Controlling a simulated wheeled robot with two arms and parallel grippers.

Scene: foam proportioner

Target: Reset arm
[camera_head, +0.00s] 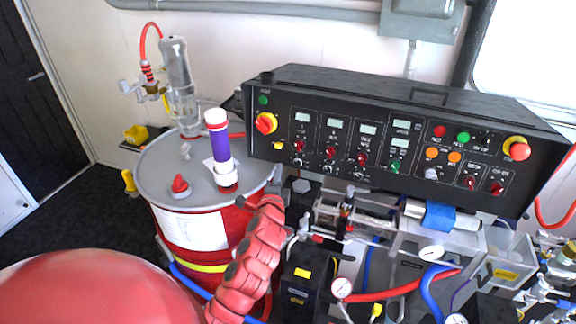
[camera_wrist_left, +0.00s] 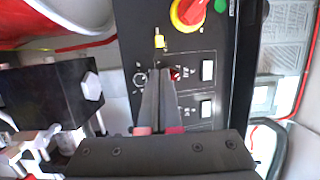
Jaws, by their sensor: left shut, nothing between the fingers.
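My left arm (camera_head: 250,262), red and segmented, rises from the bottom left in the head view beside the red drum. Its hand end lies near the lower left of the black control panel (camera_head: 400,110). In the left wrist view my left gripper (camera_wrist_left: 162,72) is shut and empty. Its dark fingers stand in front of the panel, between a small red knob (camera_wrist_left: 175,74) and a dark round knob (camera_wrist_left: 140,79). I cannot tell whether they touch the panel. My right gripper is not in view.
A red drum with a grey lid (camera_head: 150,185) stands left of the panel. On it are a purple-and-white tube (camera_head: 218,145) and a metal pump (camera_head: 178,85). Hoses, gauges and valves crowd below the panel. Dark floor (camera_head: 60,205) is clear at left.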

